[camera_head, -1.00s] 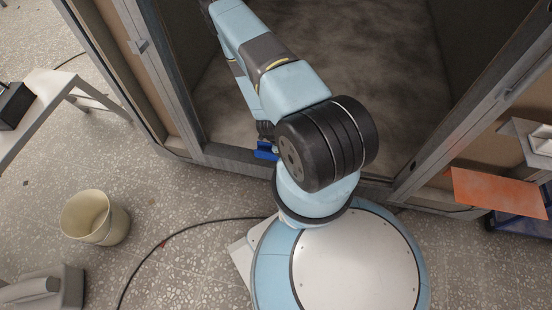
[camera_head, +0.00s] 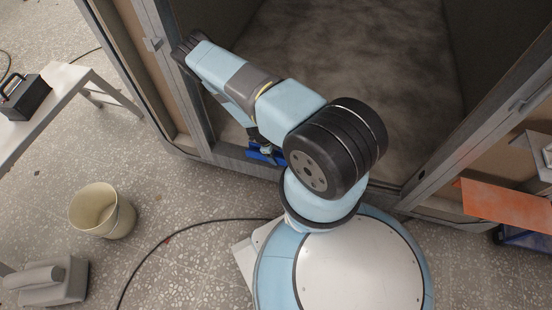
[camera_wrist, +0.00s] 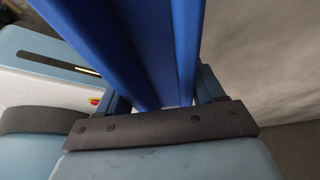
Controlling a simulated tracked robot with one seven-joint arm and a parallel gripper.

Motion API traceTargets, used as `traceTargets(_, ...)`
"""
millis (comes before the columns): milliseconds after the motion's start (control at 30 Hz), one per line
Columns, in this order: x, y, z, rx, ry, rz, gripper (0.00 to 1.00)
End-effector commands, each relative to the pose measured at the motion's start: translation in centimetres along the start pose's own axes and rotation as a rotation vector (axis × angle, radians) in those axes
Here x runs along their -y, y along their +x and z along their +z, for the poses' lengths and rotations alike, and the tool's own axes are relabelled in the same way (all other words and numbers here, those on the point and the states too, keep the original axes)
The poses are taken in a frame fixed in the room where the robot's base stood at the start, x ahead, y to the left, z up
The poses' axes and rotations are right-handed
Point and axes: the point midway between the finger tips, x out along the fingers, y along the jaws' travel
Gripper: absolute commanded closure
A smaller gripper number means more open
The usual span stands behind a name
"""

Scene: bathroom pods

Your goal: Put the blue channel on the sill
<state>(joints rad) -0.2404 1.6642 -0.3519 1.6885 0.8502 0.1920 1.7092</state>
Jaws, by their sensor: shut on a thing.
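The blue channel (camera_wrist: 150,45) is a long blue profile with raised sides, running up and out of the top of the wrist view. My gripper (camera_wrist: 160,100) is shut on it, one finger on each side. In the head view a small part of the blue channel (camera_head: 256,156) shows beside my arm, close to the grey sill (camera_head: 228,158) of the pod opening. My arm hides most of the channel and the gripper there. I cannot tell whether the channel touches the sill.
The pod floor (camera_head: 340,50) behind the sill looks bare. A beige bucket (camera_head: 102,212), a grey case (camera_head: 48,282) and a dark cable (camera_head: 190,228) lie on the speckled floor at left. A bench (camera_head: 62,92) stands upper left. An orange panel (camera_head: 505,203) juts out at right.

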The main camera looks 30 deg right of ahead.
Motion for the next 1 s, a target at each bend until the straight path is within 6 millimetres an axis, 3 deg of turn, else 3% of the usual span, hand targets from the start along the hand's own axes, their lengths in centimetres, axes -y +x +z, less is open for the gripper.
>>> traceTargets(300,0.1,2.9,1.5,0.000,-0.002,-0.001,0.68)
traceTargets(600,0.1,3.0,1.6,0.000,-0.001,-0.001,0.68)
traceTargets(633,0.1,3.0,1.6,0.000,-0.001,-0.001,0.30)
traceTargets(867,0.1,3.0,1.6,0.000,-0.001,-0.001,0.08)
traceTargets(1000,0.1,3.0,1.6,0.000,-0.001,-0.001,0.07)
